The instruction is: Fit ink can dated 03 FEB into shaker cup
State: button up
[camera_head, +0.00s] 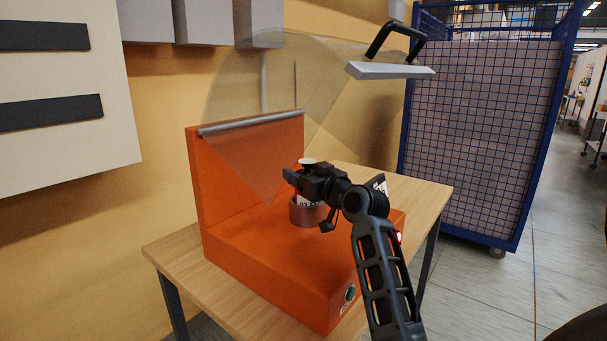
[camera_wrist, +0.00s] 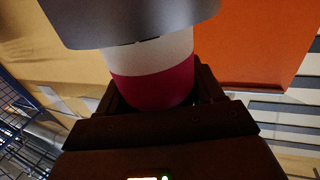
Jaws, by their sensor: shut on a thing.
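My gripper (camera_head: 306,180) is shut on an ink can (camera_head: 308,161) above the orange machine. In the wrist view the can (camera_wrist: 155,85) has a white and magenta body between the fingers, and a wide grey round part covers the top of the picture. The copper-brown shaker cup (camera_head: 307,214) stands on the machine's deck, directly below the gripper. The can's lower part is at the cup's mouth, with a bit of pale label showing just above the rim. I cannot tell how far inside it is.
The orange machine (camera_head: 262,262) sits on a wooden table (camera_head: 185,262). Its clear lid (camera_head: 270,85) is raised, with a handle (camera_head: 390,70) above my arm. A green button (camera_head: 350,292) is on its front. A blue mesh cage (camera_head: 480,140) stands behind at right.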

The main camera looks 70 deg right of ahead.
jog(key=shift+f, duration=0.3)
jog(key=o, duration=1.4)
jog(key=b+v, duration=0.1)
jog(key=v, duration=0.7)
